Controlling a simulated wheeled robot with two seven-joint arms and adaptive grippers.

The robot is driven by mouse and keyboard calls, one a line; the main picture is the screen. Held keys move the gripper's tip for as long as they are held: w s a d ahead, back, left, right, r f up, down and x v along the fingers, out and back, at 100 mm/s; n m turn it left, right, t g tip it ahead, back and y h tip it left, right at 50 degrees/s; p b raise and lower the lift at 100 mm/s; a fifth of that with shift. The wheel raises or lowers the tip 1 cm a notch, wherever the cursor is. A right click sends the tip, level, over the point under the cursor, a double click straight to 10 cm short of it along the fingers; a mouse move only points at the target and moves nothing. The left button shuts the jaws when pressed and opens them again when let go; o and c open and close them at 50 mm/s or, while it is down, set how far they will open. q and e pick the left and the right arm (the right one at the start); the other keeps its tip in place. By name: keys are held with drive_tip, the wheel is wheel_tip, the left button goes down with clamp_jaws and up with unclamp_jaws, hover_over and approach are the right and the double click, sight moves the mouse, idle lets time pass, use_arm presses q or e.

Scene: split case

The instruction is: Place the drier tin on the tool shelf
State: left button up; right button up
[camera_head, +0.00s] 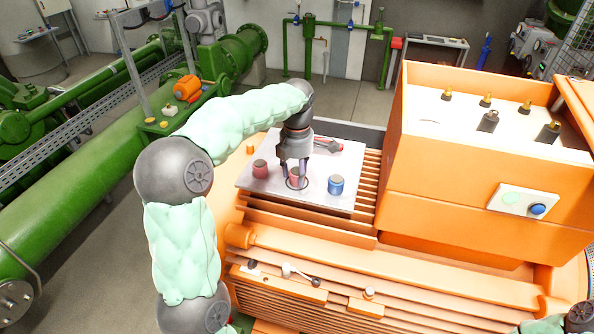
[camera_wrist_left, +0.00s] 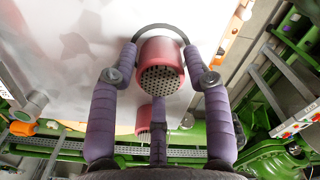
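Two red tins and a blue tin (camera_head: 336,185) stand on a pale flat plate (camera_head: 255,186) on top of the orange machine; I cannot tell from a label which is the drier tin or whether this plate is the tool shelf. My left gripper (camera_head: 295,172) points down over the middle red tin (camera_head: 294,183). In the left wrist view this tin (camera_wrist_left: 160,78) has a perforated top and stands at a dark ring, with the purple fingers around it. Whether they press on it is unclear. The other red tin (camera_head: 260,169) stands to the left. My right gripper is out of view.
A red-and-grey tool (camera_head: 328,144) lies at the plate's back edge. A tall orange housing (camera_head: 470,190) rises to the right. Orange ribs and small levers (camera_head: 300,275) lie in front. A green pipe (camera_head: 70,220) runs along the left.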

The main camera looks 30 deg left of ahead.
sight(297, 171)
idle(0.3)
use_arm(q)
wheel_tip(297, 171, up, 12)
drive_tip(key=shift+r, duration=0.15)
idle(0.4)
